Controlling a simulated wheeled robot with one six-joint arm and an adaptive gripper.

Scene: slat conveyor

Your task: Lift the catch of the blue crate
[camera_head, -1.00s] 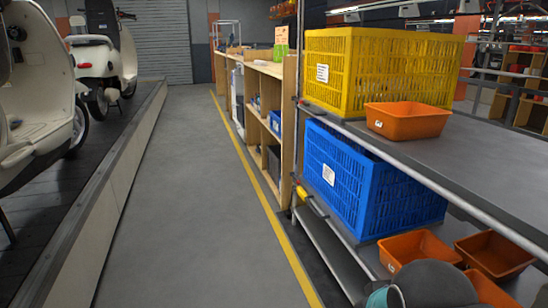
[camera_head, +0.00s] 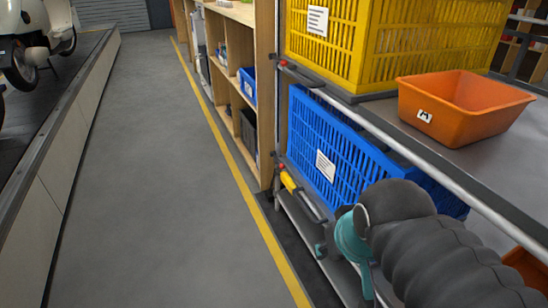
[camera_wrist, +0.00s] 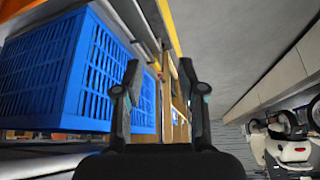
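The blue crate (camera_head: 335,140) stands on the lower shelf of a rack in the head view, with a white label on its front. A yellow catch with a red end (camera_head: 288,181) sits at the shelf's front edge, below the crate's left part. My arm reaches in from the lower right, in front of the crate's lower right part. My gripper is hard to make out in the head view, low by the shelf edge. In the wrist view my gripper (camera_wrist: 160,84) is open, with nothing seen between its fingers. The blue crate (camera_wrist: 45,70) is to its left there. I cannot tell whether it touches the catch.
A yellow crate (camera_head: 420,42) and an orange bin (camera_head: 462,105) stand on the upper shelf. A wooden shelf unit (camera_head: 264,95) is beyond the rack. The grey aisle floor (camera_head: 140,170) is clear left of a yellow line. Scooters stand on a conveyor (camera_head: 50,130) at the left.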

